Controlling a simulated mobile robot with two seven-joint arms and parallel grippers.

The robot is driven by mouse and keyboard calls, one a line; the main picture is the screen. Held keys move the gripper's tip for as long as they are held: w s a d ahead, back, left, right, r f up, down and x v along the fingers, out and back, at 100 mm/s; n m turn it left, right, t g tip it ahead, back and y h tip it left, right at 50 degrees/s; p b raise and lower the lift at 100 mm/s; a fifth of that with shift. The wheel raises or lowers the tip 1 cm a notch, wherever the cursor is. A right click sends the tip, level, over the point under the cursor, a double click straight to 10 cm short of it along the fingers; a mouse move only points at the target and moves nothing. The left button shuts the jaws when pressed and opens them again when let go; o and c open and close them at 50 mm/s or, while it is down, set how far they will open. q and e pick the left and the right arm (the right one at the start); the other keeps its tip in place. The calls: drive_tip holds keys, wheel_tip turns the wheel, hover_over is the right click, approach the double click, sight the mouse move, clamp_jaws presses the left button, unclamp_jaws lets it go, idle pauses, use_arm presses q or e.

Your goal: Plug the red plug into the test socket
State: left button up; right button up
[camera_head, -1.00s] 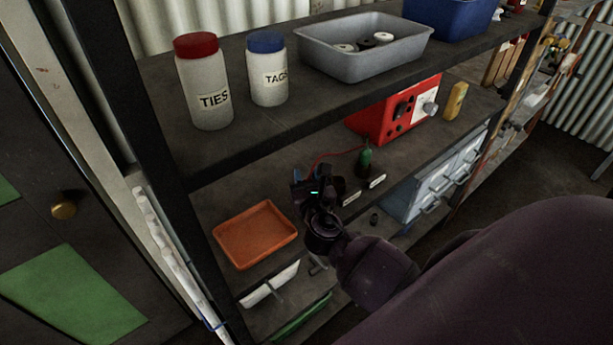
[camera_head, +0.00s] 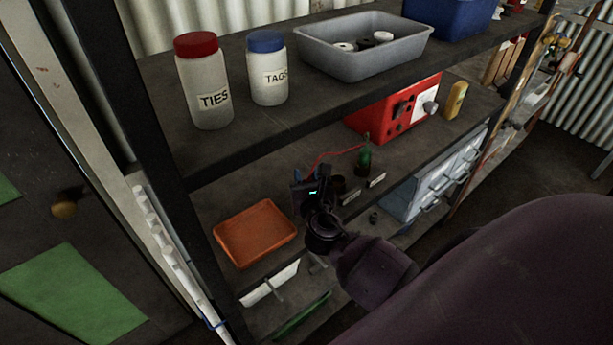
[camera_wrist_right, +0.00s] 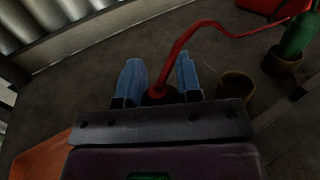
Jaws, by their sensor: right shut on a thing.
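My right gripper (camera_head: 308,176) is low over the lower shelf. In the right wrist view its two blue fingers (camera_wrist_right: 160,80) are shut on the red plug (camera_wrist_right: 162,88). Only its red top and a dark round part show between the fingers; its lower end is hidden. A red cable (camera_wrist_right: 200,27) runs from it toward the red box. The red box (camera_head: 381,118) stands at the back of the lower shelf. Its front has dark round fittings (camera_head: 398,109) and a pale panel with a knob; which one is the test socket I cannot tell. My left gripper is not in view.
A brown cup (camera_wrist_right: 235,88) stands empty right of the gripper. A green plug-like thing (camera_head: 364,160) stands in another holder. An orange tray (camera_head: 255,234) lies to the left. The upper shelf (camera_head: 285,118) overhangs, bearing jars and a grey bin (camera_head: 365,62). A yellow block (camera_head: 455,100) stands beside the red box.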

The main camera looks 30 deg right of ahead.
drive_tip(key=shift+f, duration=0.35)
drive_tip(key=o, duration=0.6)
drive_tip(key=shift+o, duration=0.2)
drive_tip(key=shift+v, duration=5.5)
drive_tip(key=shift+f, duration=0.1)
